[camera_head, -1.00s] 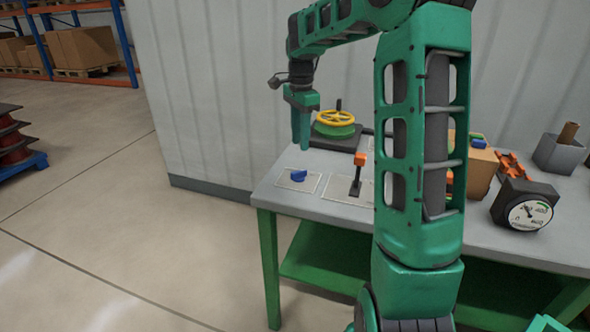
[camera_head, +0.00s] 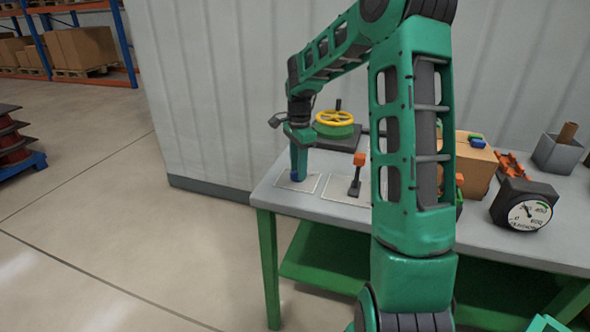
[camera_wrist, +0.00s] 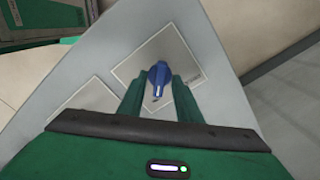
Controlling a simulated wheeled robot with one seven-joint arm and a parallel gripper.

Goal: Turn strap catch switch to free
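The strap catch switch looks to be the blue knob (camera_wrist: 158,77) on a pale square plate (camera_wrist: 188,57) near the table's corner. In the head view the knob (camera_head: 294,176) is mostly hidden by my fingers, and its plate (camera_head: 311,184) lies flat on the table. My gripper (camera_head: 298,172) points down right at the knob. In the wrist view my gripper's two green fingers (camera_wrist: 158,92) stand apart, one on each side of the blue knob. I cannot tell whether they touch it. The label on the plate is too small to read.
An orange-topped lever (camera_head: 357,172) stands just right on the grey table (camera_head: 327,208). Behind is a yellow handwheel (camera_head: 334,118). A cardboard box (camera_head: 474,166) and a dial gauge (camera_head: 527,212) are further right. The floor left of the table is clear.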

